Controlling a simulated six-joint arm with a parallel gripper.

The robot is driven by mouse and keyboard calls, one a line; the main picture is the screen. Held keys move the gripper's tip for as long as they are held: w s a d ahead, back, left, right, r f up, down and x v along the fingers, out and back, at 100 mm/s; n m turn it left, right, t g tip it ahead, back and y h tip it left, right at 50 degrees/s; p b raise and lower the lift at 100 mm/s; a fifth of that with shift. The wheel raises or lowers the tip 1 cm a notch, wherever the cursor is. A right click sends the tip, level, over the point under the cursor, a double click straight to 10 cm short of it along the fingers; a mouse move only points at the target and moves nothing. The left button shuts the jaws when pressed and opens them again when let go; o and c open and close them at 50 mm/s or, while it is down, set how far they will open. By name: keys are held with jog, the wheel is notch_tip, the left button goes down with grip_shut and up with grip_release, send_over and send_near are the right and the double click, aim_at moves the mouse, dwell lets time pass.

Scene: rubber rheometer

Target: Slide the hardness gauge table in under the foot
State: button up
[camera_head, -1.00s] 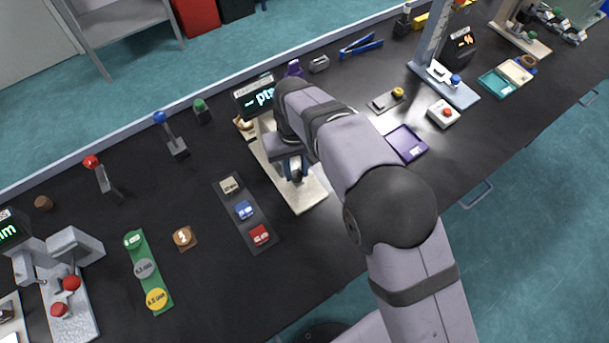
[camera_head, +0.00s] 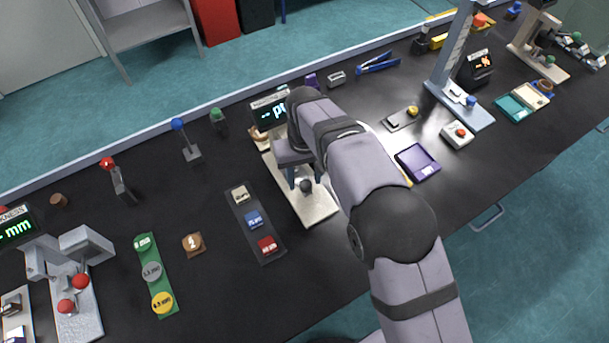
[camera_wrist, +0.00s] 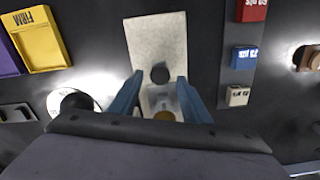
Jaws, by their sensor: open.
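The hardness gauge's pale base plate (camera_head: 318,209) stands mid-bench, with its lit display (camera_head: 270,109) at the back. The plate also shows in the wrist view (camera_wrist: 158,38). A dark round knob (camera_head: 306,186) stands over the plate, and it shows in the wrist view (camera_wrist: 160,74) between and just beyond my fingertips. A light table-like part (camera_wrist: 158,97) with a brownish disc (camera_wrist: 164,115) lies between my fingers. My gripper (camera_head: 303,178) is open over the plate, its blue fingers either side of the knob line (camera_wrist: 157,80). The foot is hidden by my gripper and arm.
A dark tray with three labelled blocks (camera_head: 254,218) lies left of the plate. A purple tray (camera_head: 418,162) lies to the right, and a yellow FIRM tray (camera_wrist: 40,38) shows in the wrist view. Bare bench lies in front of the plate.

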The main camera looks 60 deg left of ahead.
aim_at(304, 181)
jog(key=shift+r+b, duration=1)
jog(key=shift+r, duration=2.65)
jog(key=shift+w+d, duration=0.2)
jog(key=w+d+r+m, duration=0.1)
jog(key=w+d+m, duration=0.3)
jog(key=w+d, duration=0.75)
jog(key=w+d+m, duration=0.3)
jog(key=w+d, duration=0.6)
jog(key=d, duration=0.6)
jog(key=d+m, duration=0.4)
jog(key=d, duration=1.2)
jog(key=s+d+f+m, duration=0.4)
jog(key=s+d, duration=0.6)
jog(key=d, duration=0.1)
jog(key=shift+d, duration=0.35)
